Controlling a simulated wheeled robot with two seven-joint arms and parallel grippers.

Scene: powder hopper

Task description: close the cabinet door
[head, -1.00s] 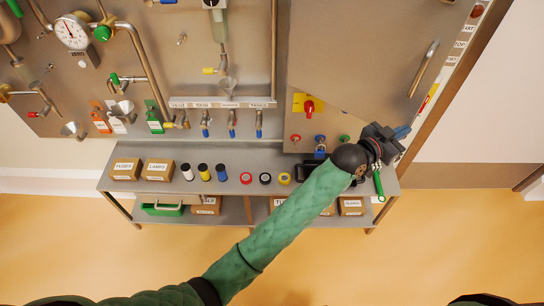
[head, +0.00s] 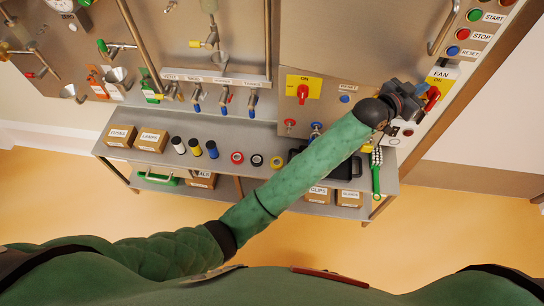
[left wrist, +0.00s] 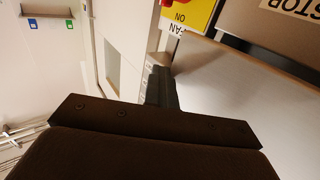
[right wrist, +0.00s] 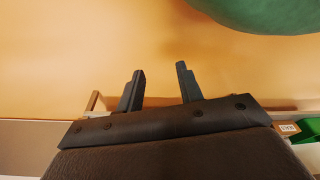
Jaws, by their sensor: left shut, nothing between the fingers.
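The cabinet door (head: 375,40) is the grey metal panel at the upper right of the head view, with a bar handle (head: 441,28) near its right edge. It looks close to flush with the button strip beside it; I cannot tell whether a gap is left. My left gripper (head: 418,102) is shut and empty at the door's lower right corner, in front of the yellow fan label (head: 440,78). In the left wrist view its fingers (left wrist: 160,85) are together near a pale grey surface. My right gripper (right wrist: 160,80) is open and empty above the floor.
Right of the door, a strip carries the start, stop (head: 467,33) and reset buttons and a red fan switch (head: 432,97). Below is a shelf (head: 225,170) with boxes (head: 152,140), tape rolls, a black tray and a green-handled brush (head: 376,175). The floor in front is clear.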

